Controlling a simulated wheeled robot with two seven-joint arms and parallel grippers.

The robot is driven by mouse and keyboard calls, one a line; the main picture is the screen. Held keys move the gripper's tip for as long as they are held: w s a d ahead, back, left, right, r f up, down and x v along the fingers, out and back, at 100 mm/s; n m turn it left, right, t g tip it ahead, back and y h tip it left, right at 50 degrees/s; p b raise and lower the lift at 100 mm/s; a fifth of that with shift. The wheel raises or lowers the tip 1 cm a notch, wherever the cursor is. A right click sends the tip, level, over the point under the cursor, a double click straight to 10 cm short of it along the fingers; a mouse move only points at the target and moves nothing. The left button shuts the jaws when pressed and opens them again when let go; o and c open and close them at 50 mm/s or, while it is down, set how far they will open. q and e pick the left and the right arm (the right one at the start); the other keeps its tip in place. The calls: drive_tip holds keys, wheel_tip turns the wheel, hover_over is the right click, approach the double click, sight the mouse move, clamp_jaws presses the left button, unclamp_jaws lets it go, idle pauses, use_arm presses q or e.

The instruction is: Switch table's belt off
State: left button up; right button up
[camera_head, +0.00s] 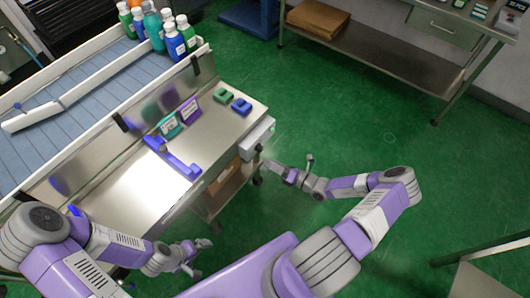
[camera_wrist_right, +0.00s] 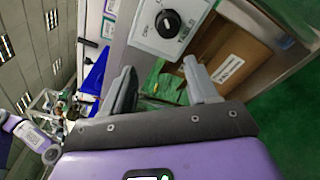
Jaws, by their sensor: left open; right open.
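The table (camera_head: 120,195) with its blue-grey belt (camera_head: 75,95) stands at the left of the head view. A pale control box (camera_head: 257,138) is fixed at the table's right end. My left gripper (camera_head: 197,258) is open and empty near the table's front edge.
Several green and blue bottles (camera_head: 173,42) stand at the belt's far end. A purple-blue holder (camera_head: 172,158), two small signs (camera_head: 180,117) and green and blue blocks (camera_head: 232,102) are on the table. A cardboard box (camera_head: 223,183) sits beneath.

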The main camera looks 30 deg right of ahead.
sight(262, 149)
drive_tip(key=shift+m+t+h, duration=0.5)
drive_tip(key=shift+m+h, duration=0.1)
drive_tip(key=shift+m, duration=0.3)
drive_tip(key=w+b, duration=0.2)
drive_tip(key=w, duration=0.5)
drive_tip(key=shift+d+r, duration=0.1)
